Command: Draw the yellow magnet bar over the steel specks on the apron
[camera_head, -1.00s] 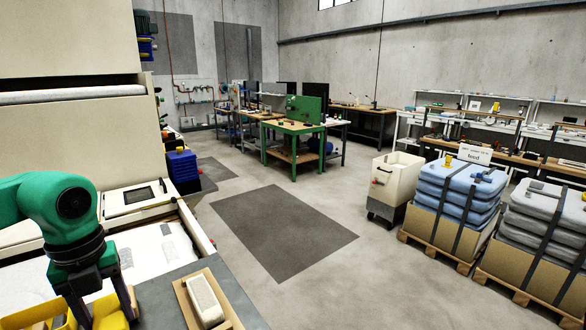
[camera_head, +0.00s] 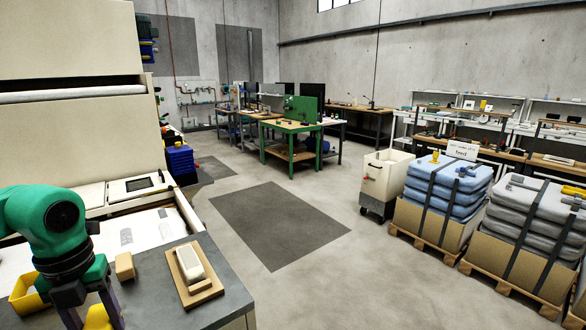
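My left gripper (camera_head: 92,306) is low at the left, pointing down, its dark fingers either side of a yellow piece (camera_head: 98,318), which looks like the magnet bar. It appears shut on it; the lower part is cut off by the frame's bottom edge. The pale apron (camera_head: 100,246) lies behind and beside the gripper, below the cream machine. Small grey patches (camera_head: 126,236) show on it; I cannot tell single steel specks. A yellow open tray (camera_head: 24,296) sits left of the gripper, partly hidden by it. My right gripper is not in view.
A white block on a wooden tray (camera_head: 210,291) lies on the grey counter (camera_head: 150,275), right of the gripper. A small tan block (camera_head: 124,266) stands close by the gripper. A framed panel (camera_head: 138,187) sits behind the apron.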

